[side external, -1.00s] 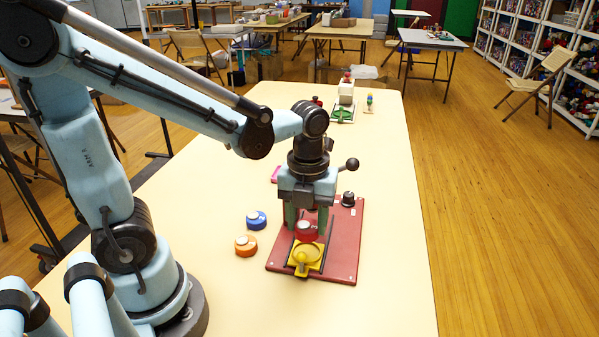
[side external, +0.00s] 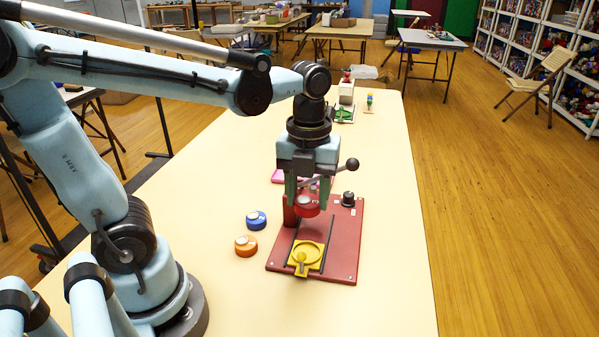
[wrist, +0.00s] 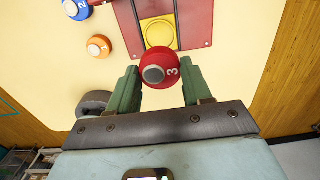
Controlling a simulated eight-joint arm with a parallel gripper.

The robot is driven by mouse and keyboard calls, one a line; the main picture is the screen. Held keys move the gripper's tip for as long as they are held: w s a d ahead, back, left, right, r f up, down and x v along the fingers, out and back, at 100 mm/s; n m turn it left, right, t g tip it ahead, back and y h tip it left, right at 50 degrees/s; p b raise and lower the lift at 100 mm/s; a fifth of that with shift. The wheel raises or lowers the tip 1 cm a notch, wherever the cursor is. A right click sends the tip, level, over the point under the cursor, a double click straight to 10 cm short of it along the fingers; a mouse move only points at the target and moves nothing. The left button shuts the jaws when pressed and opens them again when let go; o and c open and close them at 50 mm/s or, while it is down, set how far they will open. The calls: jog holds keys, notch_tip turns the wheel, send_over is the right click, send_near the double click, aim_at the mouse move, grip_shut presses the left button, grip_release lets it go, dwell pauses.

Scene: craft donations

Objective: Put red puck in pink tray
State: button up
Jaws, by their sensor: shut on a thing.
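The red puck (side external: 308,206) has a grey top and is held between the green fingers of my gripper (side external: 308,198), raised above the red base board. In the wrist view the red puck (wrist: 159,68) shows a white number 3 and sits between the fingertips of my gripper (wrist: 160,78). The pink tray (side external: 284,176) lies on the table behind the gripper, partly hidden by it. It is not visible in the wrist view.
The red board (side external: 343,240) carries a yellow sliding holder (side external: 307,255), which is empty, a black knob (side external: 348,199) and a lever. A blue puck (side external: 256,220) and an orange puck (side external: 245,245) lie left of the board.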

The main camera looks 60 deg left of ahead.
aim_at(308, 200)
notch_tip(308, 200, up, 8)
jog(key=shift+f, duration=0.15)
jog(key=w+a+r+n, duration=0.2)
jog(key=w+a+n, duration=0.1)
jog(key=w+a, duration=0.6)
jog(key=w+a+f+n, duration=0.1)
jog(key=w+a+n, duration=0.15)
jog(key=a, duration=0.55)
jog(key=w+a+f+n, duration=0.15)
jog(key=w+a, duration=0.25)
jog(key=a, duration=0.5)
jog(key=shift+m, duration=0.5)
jog(key=shift+s+d+f, duration=0.1)
jog(key=shift+d+f, duration=0.05)
jog(key=shift+f, duration=2.8)
jog(key=shift+s+d+f, duration=0.1)
jog(key=shift+d+f, duration=0.05)
jog(key=shift+f, duration=2.75)
jog(key=shift+d+f, duration=0.15)
jog(key=shift+f, duration=2.8)
jog(key=shift+f, duration=0.2)
jog(key=shift+f, duration=0.35)
jog(key=shift+f, duration=0.35)
